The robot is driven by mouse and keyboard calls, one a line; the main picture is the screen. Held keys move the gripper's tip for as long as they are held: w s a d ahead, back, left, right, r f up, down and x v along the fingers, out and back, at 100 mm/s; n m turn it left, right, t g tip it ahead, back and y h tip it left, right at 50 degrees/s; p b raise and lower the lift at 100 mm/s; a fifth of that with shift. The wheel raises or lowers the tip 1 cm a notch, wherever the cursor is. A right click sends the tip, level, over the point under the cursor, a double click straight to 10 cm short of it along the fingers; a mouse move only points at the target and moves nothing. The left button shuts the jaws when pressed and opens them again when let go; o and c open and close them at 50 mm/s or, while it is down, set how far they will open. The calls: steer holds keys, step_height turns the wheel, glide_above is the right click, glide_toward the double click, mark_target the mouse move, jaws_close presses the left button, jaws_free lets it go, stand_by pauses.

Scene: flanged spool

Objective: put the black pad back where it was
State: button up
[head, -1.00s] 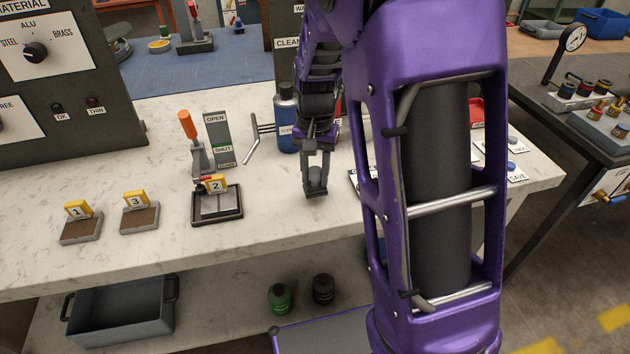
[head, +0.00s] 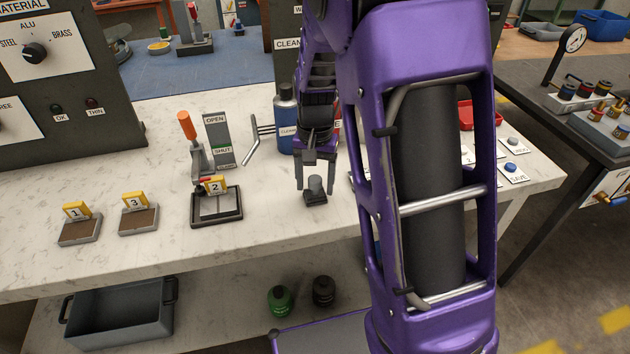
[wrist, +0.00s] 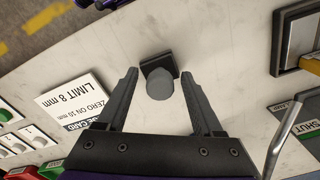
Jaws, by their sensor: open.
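The black pad (head: 315,198) is a small dark square block with a grey rounded knob (head: 316,184) on top. It rests on the white marble bench, right of the fixture marked 2. In the wrist view the pad (wrist: 160,66) and its knob (wrist: 159,88) show beyond and between the fingertips. My gripper (head: 316,190) is open, its two fingers on either side of the knob with gaps. In the wrist view, my gripper (wrist: 160,78) has clear bench between each finger and the knob, and holds nothing.
Left on the bench are fixture 2 (head: 230,217) with an orange-handled clamp (head: 188,128), and blocks 1 (head: 80,230) and 3 (head: 139,220). A blue bottle (head: 286,120) stands behind my gripper. A limit card (wrist: 75,105) lies nearby. Bench in front of the pad is clear.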

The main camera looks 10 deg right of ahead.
mark_target(316, 179)
step_height(316, 179, up, 12)
steer(key=p, duration=0.2)
steer(key=shift+d+r, duration=0.1)
steer(key=shift+d, duration=0.05)
stand_by(0.5)
